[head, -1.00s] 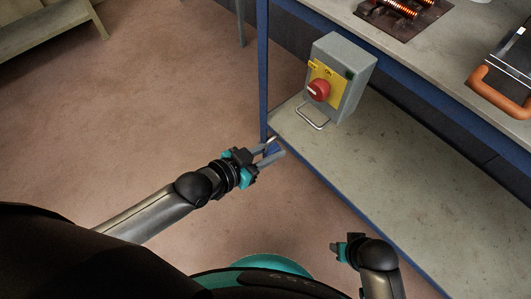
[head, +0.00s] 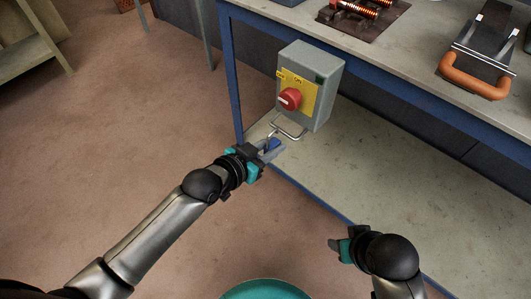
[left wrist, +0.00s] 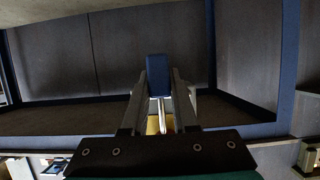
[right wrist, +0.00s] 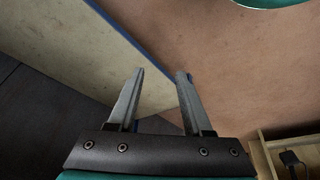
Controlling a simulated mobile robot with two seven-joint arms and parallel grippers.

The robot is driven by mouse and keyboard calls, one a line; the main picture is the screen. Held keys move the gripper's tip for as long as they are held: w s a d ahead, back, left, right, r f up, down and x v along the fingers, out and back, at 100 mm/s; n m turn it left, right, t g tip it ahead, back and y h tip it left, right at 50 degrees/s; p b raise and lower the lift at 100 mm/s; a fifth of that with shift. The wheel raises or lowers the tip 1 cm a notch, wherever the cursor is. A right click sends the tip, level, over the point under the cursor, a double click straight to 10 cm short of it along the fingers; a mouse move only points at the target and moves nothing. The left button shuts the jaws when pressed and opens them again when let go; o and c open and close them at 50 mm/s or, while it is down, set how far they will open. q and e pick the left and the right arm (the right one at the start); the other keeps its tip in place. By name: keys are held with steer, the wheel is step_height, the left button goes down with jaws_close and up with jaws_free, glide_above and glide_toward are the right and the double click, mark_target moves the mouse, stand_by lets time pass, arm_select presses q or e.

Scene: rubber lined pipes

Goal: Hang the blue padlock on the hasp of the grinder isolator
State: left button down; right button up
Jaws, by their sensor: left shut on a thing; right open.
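The grinder isolator (head: 318,75) is a grey box with a yellow plate and a red knob (head: 289,99). Its hasp, a bent metal wire loop (head: 292,135), sticks out below the knob. My left gripper (head: 272,148) is shut on the blue padlock (head: 271,145), just below and left of the hasp. The padlock's thin shackle points up near the loop's left end; I cannot tell whether they touch. In the left wrist view the padlock body (left wrist: 157,76) sits between the fingers, with its shackle (left wrist: 161,115) toward the palm. My right gripper (right wrist: 158,78) is open and empty, low at the right in the head view (head: 334,245).
The isolator is by a blue-framed bench, whose post (head: 229,75) stands close behind my left gripper. A pale lower shelf (head: 400,195) lies beneath. The bench top holds copper coils (head: 352,8) and a device with an orange handle (head: 474,84).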

arm_select(q)
steer(key=shift+w+d+b, duration=0.5)
steer(key=shift+w, duration=0.2)
steer(key=shift+w+d+b, duration=0.5)
steer(key=shift+w+b, duration=0.1)
steer(key=shift+w, duration=0.1)
steer(key=shift+w+f, duration=0.1)
steer(key=shift+f, duration=0.1)
steer(key=shift+f+b, duration=0.4)
steer(key=shift+f, duration=0.25)
arm_select(e)
steer(key=shift+w+a+r+t+y, duration=0.2)
steer(key=shift+w+a+r+t, duration=0.2)
steer(key=shift+r, duration=0.2)
steer(key=shift+w+a+r+t+y, duration=0.2)
steer(key=shift+w+a+r+t, duration=0.2)
steer(key=shift+r, duration=0.2)
steer(key=shift+w+a+r+t+y, duration=0.2)
steer(key=shift+w+a+r+t, duration=0.15)
steer(key=shift+r+t, duration=0.2)
arm_select(q)
steer(key=c, duration=0.6)
jaws_free()
